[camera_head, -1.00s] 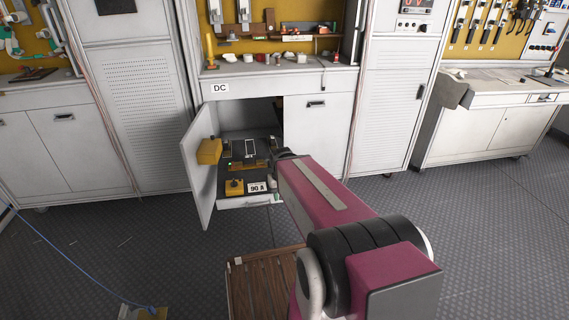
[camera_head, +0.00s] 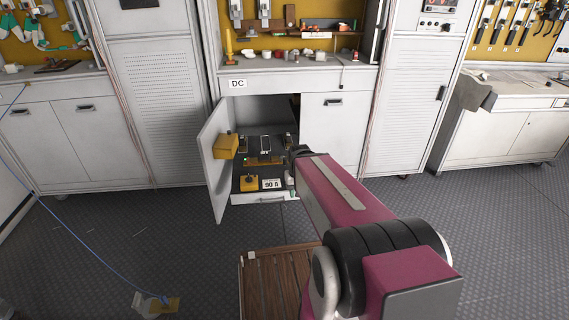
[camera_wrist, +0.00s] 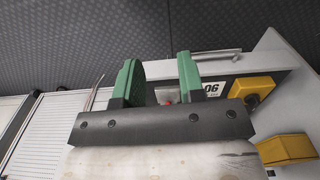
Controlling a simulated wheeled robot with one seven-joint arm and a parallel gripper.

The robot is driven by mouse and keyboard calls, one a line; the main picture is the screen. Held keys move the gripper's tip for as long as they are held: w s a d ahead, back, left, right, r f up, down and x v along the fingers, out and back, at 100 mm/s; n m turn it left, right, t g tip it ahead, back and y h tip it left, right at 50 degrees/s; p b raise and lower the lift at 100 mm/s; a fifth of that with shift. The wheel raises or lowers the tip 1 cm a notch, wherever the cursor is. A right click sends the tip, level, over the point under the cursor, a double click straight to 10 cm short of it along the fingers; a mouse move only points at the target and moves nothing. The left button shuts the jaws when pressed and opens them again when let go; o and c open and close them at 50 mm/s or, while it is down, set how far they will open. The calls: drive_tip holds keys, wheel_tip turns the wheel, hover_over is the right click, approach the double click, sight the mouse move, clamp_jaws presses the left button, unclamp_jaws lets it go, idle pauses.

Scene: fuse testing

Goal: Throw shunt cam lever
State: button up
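The pulled-out tray (camera_head: 262,197) under the DC bench holds a yellow box with a dark knob (camera_head: 249,182), a "90 A" label (camera_head: 272,184) and dark fittings. I cannot single out the shunt cam lever with certainty. A small red tip (camera_wrist: 168,101) shows between my fingers in the wrist view, mostly hidden by the gripper body. My gripper (camera_wrist: 155,80) has two green fingers standing apart, beside the label (camera_wrist: 211,90) and the yellow box (camera_wrist: 254,88). In the head view my arm hides most of the gripper, at the tray's right side.
An open cabinet door (camera_head: 216,165) stands left of the tray, with a yellow block (camera_head: 226,146) on it. A closed cabinet door (camera_head: 331,135) is to the right. A slatted wooden piece (camera_head: 270,285) lies below my arm. A blue cable (camera_head: 85,240) crosses the floor at left.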

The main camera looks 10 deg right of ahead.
drive_tip(key=shift+o, duration=1.1)
drive_tip(key=n+t, duration=0.2)
drive_tip(key=t, duration=0.3)
approach(285, 159)
drive_tip(key=w, duration=0.2)
drive_tip(key=shift+y, duration=0.3)
drive_tip(key=x, duration=0.7)
drive_tip(key=s+x, duration=0.1)
drive_tip(key=x, duration=0.2)
drive_tip(key=shift+d+f, duration=0.4)
drive_tip(key=shift+f, duration=0.15)
drive_tip(key=shift+g, duration=0.3)
clamp_jaws()
